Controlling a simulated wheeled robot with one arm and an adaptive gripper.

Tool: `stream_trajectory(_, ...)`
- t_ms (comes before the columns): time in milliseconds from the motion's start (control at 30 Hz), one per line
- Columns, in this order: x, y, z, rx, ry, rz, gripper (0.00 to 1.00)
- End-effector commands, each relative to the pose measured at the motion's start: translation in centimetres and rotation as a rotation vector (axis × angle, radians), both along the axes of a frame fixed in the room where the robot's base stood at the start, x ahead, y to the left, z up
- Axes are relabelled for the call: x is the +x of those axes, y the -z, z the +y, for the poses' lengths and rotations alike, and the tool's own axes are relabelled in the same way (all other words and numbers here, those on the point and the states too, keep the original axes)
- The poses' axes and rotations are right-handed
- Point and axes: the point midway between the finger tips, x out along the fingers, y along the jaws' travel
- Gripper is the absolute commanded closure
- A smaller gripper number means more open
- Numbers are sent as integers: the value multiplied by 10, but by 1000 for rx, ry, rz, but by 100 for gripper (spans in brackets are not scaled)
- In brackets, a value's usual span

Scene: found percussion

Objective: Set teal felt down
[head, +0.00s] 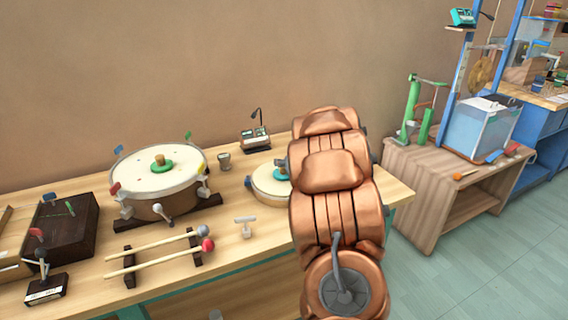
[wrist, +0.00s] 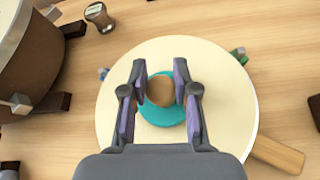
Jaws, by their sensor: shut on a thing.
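The teal felt (wrist: 160,113) is a round teal disc with a tan wooden knob (wrist: 161,91) on top. My gripper (wrist: 160,85) is shut on the knob, one finger on each side. The felt is over the pale round head of a small drum (wrist: 222,75); I cannot tell whether it touches the head. In the head view a bit of the teal felt (head: 281,174) shows above the small drum (head: 268,190), beside my copper arm. My arm hides the gripper there.
A larger drum (head: 158,185) with a green felt (head: 161,166) stands to the left. Two mallets (head: 150,256) lie on a rack in front.

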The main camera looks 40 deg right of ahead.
Motion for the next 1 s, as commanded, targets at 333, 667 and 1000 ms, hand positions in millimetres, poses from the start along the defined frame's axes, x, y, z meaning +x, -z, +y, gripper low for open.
stream_trajectory(333,0,2,0,0,0,1,49)
stream_trajectory(667,0,2,0,0,0,1,46)
stream_trajectory(1000,-20,-8,4,0,3,4,46)
